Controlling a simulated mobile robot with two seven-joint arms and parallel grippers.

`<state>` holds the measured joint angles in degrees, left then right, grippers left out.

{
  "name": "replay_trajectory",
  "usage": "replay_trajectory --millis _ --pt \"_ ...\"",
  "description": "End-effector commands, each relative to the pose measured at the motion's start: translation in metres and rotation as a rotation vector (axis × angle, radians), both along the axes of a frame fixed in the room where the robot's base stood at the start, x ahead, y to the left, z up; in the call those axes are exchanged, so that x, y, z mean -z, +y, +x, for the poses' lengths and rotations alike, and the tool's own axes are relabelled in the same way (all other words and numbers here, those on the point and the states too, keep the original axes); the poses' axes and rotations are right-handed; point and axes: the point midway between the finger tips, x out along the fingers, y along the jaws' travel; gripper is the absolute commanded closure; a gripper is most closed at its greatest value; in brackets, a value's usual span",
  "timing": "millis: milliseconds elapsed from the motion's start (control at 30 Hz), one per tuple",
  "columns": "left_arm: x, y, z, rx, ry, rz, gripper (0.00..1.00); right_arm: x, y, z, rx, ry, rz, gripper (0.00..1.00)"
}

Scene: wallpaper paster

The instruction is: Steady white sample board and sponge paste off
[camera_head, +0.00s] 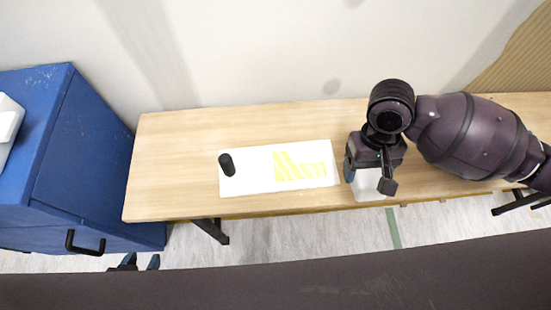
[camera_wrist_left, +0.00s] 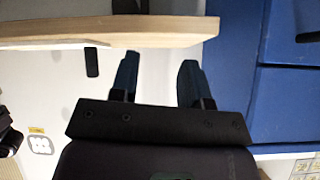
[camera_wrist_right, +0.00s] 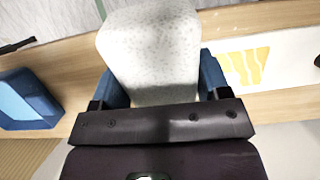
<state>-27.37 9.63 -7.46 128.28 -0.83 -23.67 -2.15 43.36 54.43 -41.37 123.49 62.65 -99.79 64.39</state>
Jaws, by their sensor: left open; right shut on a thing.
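The white sample board (camera_head: 255,183) lies flat on the wooden table, with yellow paste (camera_head: 298,167) in patches over its middle and right part. A black upright handle (camera_head: 227,165) stands at its left end. My right gripper (camera_head: 370,182) is just right of the board, shut on a pale speckled sponge (camera_wrist_right: 152,55), which also shows below the gripper in the head view (camera_head: 368,187). In the right wrist view the board (camera_wrist_right: 290,58) is to the right of the sponge. My left gripper (camera_wrist_left: 160,80) is open and empty, low in front of the table edge.
The wooden table (camera_head: 180,135) has bare room left of the board. A blue cabinet (camera_head: 75,150) with a black handle stands at the left. A blue object (camera_wrist_right: 27,100) lies on the table in the right wrist view. A wall runs behind the table.

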Motion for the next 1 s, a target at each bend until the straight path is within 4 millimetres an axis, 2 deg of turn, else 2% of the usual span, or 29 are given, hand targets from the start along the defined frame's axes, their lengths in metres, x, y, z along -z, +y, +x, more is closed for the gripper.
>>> replay_trajectory --millis 33,67,467,600,633,767,867,1000 --pt "0.011 0.000 -0.004 0.003 0.021 0.002 0.57 0.012 0.000 -0.002 -0.002 0.026 -0.002 0.55" --pt "0.011 -0.001 -0.004 0.005 0.021 0.003 0.57 0.013 0.000 -0.002 -0.001 0.032 -0.003 0.55" --pt "0.010 -0.001 0.000 0.009 0.014 0.005 0.57 0.009 0.000 -0.001 -0.002 0.041 -0.005 0.55" --pt "0.007 -0.002 0.001 0.010 0.007 0.005 0.38 0.007 0.000 0.000 -0.001 0.025 -0.005 0.55" --pt "0.004 -0.002 0.005 0.011 -0.002 0.004 0.37 0.004 0.000 0.001 -0.001 0.016 -0.005 0.55" --pt "-0.018 -0.006 0.027 0.017 -0.069 -0.001 0.37 -0.019 0.000 0.007 -0.001 -0.020 -0.005 0.55" --pt "-0.045 -0.008 0.053 0.018 -0.147 -0.006 0.37 -0.044 0.000 0.013 0.000 -0.048 -0.005 0.55" --pt "-0.089 -0.005 0.096 0.004 -0.262 -0.008 0.37 -0.095 -0.001 0.022 0.000 -0.090 -0.006 0.55"
